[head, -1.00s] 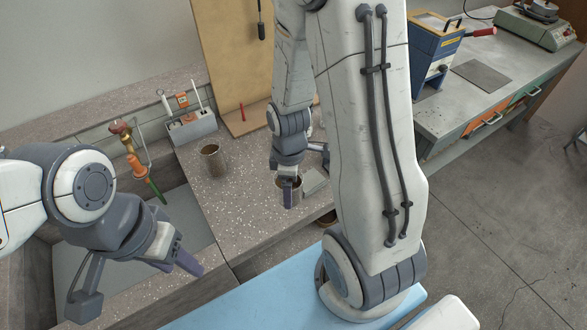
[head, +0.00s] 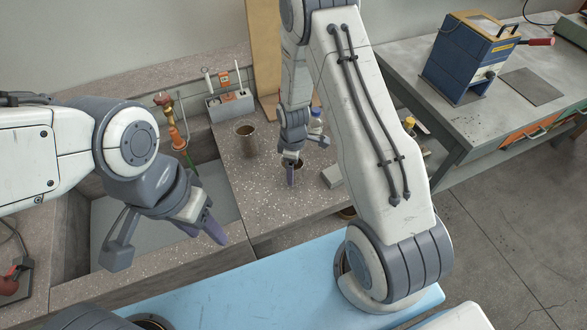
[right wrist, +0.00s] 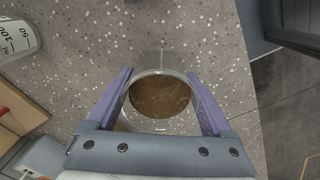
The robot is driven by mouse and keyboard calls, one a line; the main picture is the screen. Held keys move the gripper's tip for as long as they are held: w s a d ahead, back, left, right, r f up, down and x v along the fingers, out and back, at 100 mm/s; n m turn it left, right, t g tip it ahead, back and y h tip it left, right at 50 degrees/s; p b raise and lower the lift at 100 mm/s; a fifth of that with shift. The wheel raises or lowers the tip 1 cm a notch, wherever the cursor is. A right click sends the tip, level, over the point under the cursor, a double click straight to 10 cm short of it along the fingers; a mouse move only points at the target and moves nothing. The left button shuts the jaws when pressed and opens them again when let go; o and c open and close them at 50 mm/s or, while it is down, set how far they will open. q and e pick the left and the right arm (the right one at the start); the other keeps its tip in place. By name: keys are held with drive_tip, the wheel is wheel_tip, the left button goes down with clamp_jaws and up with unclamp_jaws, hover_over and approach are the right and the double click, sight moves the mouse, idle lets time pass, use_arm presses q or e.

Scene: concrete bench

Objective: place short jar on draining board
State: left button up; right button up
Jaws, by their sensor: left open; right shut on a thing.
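The short jar (right wrist: 160,97) is clear-walled with brown contents. In the right wrist view it sits upright between the purple fingers of my right gripper (right wrist: 160,74), which is shut on it. In the head view my right gripper (head: 291,176) and the jar's dark rim (head: 299,162) are over the speckled top right of the sink. This speckled top (head: 265,205) appears to be the draining board. I cannot tell whether the jar's base touches it. My left gripper (head: 212,228) is open and empty, above the sink's front edge.
A taller brown jar (head: 245,141) stands left of the short jar. A graduated beaker (right wrist: 17,38) shows in the wrist view. The sink basin (head: 110,225) is left; speckled top in front is clear.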

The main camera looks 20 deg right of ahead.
drive_tip(key=shift+f, duration=0.8)
drive_tip(key=shift+f, duration=0.2)
drive_tip(key=o, duration=1.3)
